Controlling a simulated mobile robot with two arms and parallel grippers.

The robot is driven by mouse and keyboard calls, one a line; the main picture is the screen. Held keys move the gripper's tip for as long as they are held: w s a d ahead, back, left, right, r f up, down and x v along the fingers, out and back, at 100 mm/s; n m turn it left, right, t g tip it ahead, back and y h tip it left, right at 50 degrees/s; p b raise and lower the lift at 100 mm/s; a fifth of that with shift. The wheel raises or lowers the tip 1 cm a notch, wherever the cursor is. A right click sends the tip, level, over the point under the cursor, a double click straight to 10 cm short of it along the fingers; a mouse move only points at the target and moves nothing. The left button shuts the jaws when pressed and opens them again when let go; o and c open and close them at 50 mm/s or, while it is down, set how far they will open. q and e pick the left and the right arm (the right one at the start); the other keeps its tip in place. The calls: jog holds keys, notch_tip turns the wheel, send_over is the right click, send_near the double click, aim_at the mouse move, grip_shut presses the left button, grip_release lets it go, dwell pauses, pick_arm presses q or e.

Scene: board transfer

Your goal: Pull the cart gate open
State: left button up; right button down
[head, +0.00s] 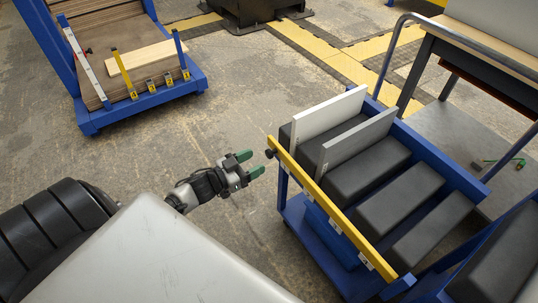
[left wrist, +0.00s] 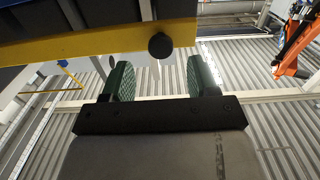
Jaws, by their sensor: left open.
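The cart (head: 312,222) is a blue frame at the right of the head view. Its gate is a yellow bar (head: 330,208) along the near left side, with a black knob (head: 269,153) at its far end. The bar lies across the ends of the black padded blocks. My left gripper (head: 251,164) is open and empty, just left of the knob, with its green fingers pointing at it. My right gripper is out of view.
A white board (head: 328,116) and a grey board (head: 355,145) stand upright between the cart's blocks. A workbench (head: 480,45) is close behind the cart. A blue trolley with brown boards (head: 125,50) stands at the upper left. Bare floor lies between the trolley and cart.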

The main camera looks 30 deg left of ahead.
aim_at(267, 155)
pick_arm(q)
jog(key=x, duration=0.6)
jog(key=shift+c, duration=0.3)
grip_shut()
